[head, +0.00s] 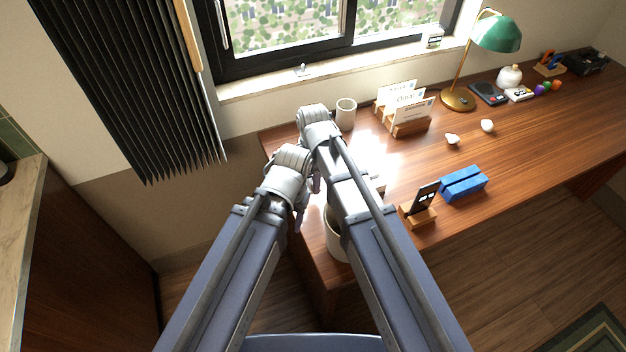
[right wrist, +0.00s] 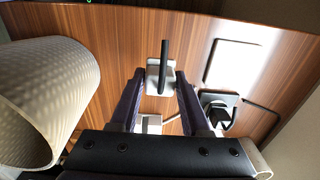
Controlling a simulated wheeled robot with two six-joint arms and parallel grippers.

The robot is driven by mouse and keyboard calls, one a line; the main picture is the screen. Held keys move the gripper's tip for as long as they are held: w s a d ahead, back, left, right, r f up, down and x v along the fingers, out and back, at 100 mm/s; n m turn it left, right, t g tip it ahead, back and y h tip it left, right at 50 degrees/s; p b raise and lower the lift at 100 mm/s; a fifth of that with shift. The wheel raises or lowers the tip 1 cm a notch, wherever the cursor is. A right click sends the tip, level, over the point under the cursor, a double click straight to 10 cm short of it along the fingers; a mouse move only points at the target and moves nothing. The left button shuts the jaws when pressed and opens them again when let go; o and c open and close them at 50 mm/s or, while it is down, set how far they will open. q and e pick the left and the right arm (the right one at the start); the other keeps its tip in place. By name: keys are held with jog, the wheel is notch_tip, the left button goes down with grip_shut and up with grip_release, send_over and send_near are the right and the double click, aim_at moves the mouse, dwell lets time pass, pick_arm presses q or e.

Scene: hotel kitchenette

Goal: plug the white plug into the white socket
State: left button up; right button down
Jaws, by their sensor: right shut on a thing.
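In the right wrist view, the two dark fingers of my right gripper (right wrist: 161,80) are closed on a small white block, which I take for the white plug (right wrist: 153,76). A black cord or bar stands up from it. The plug is over the wooden desk; whether it touches the desk is unclear. A second small white block (right wrist: 149,123) lies partly hidden between the fingers, close to my gripper body; I cannot tell whether it is the white socket. In the head view my arms hide the plug and most of both grippers. My left gripper's jaws cannot be made out.
A pale cup (right wrist: 38,100) stands close at the left of the right wrist view. A flat white panel (right wrist: 236,63) and a grey-black item (right wrist: 220,112) lie on the right. In the head view, a phone stand (head: 419,214) and a blue block (head: 463,184) stand right of my arms.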

jog(key=shift+r+p, duration=1.75)
jog(key=shift+r, duration=0.65)
